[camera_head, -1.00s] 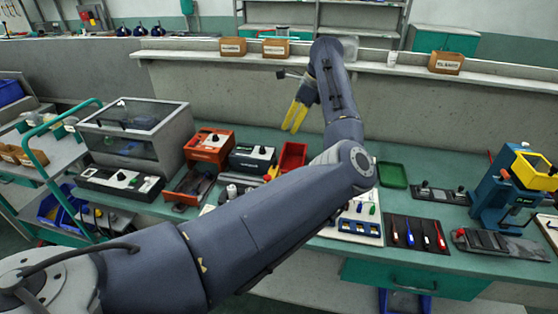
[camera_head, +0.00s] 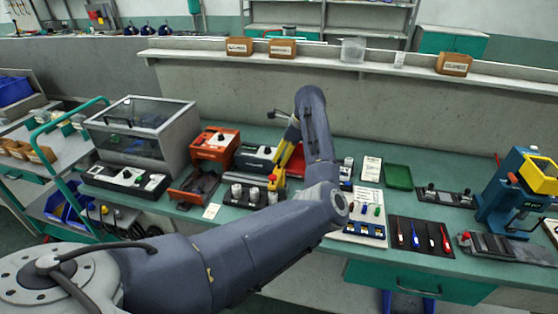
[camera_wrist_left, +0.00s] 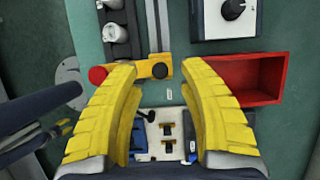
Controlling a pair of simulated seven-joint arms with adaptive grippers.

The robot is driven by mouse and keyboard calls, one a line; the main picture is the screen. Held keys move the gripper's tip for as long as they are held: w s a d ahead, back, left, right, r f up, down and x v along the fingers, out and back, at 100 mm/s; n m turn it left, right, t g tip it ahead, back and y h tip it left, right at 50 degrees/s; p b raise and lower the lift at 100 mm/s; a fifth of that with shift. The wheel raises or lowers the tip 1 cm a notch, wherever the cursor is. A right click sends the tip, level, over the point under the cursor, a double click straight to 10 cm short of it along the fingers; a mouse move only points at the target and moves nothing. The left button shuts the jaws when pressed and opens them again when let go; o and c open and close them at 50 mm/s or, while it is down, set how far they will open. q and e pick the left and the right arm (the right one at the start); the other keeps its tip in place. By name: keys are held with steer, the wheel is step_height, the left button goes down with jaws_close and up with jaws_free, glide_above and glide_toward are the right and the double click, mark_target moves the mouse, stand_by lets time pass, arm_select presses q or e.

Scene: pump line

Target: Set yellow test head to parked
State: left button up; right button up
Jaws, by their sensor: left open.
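A yellow block (camera_wrist_left: 152,68) with a red ball knob (camera_wrist_left: 97,75) on its left sits at the near end of a grey rail (camera_wrist_left: 158,25) in the left wrist view. In the head view this yellow part (camera_head: 277,180) shows just below my gripper. My left gripper (camera_head: 283,168) points down over it, with yellow fingers. In the left wrist view my gripper (camera_wrist_left: 158,72) is open, its fingertips spread on both sides of the yellow block; I cannot tell whether they touch it. A blue press (camera_head: 500,195) with a yellow head (camera_head: 538,174) stands at the far right. My right gripper is not in view.
A red bin (camera_wrist_left: 245,78) lies right of my fingers. A dial box (camera_wrist_left: 238,15) stands beyond it, and a block with metal cylinders (camera_wrist_left: 115,35) is left of the rail. A green tray (camera_head: 398,177) and a screwdriver mat (camera_head: 420,235) lie to the right.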

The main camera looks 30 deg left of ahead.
arm_select(q)
steer(key=shift+x, duration=1.35)
steer(key=shift+c, duration=0.3)
jaws_close()
